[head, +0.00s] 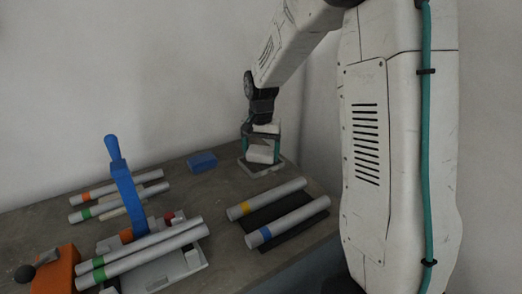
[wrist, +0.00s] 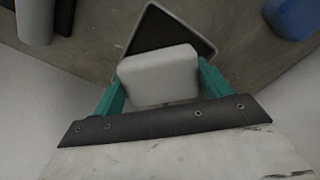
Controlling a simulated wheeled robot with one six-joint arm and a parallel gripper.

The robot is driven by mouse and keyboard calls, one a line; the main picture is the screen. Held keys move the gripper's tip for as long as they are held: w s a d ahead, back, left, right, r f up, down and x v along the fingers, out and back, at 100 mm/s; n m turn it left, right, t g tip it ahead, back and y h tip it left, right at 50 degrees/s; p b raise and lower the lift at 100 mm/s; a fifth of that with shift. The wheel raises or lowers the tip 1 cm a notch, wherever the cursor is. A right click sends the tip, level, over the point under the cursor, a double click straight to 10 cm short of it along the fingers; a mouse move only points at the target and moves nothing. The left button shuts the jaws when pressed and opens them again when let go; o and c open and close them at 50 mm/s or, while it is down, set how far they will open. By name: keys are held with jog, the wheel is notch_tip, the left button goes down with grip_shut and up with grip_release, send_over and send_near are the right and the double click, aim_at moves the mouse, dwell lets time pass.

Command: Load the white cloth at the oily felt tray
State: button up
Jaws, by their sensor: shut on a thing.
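My gripper (head: 261,152) is at the back of the bench, pointing down. Its teal fingers are shut on the white cloth (head: 260,155), a pale folded block. The cloth also shows in the wrist view (wrist: 158,76), between the two fingers. The oily felt tray (head: 281,168) has a pale rim and lies under and around the cloth in the head view. In the wrist view the tray's dark inside (wrist: 163,30) shows beyond the cloth, whose body hides the rest. I cannot tell whether the cloth touches the felt.
A blue block (head: 202,161) lies left of the tray. Two tubes with yellow and blue bands (head: 280,212) rest on a dark mat at front right. A jig with a blue clamp handle (head: 122,175), more banded tubes and an orange block (head: 55,270) fill the left. A wall stands close behind.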

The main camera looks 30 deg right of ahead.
aim_at(261, 149)
jog(key=shift+f, duration=0.45)
dwell(1.1)
jog(key=shift+r, duration=3.6)
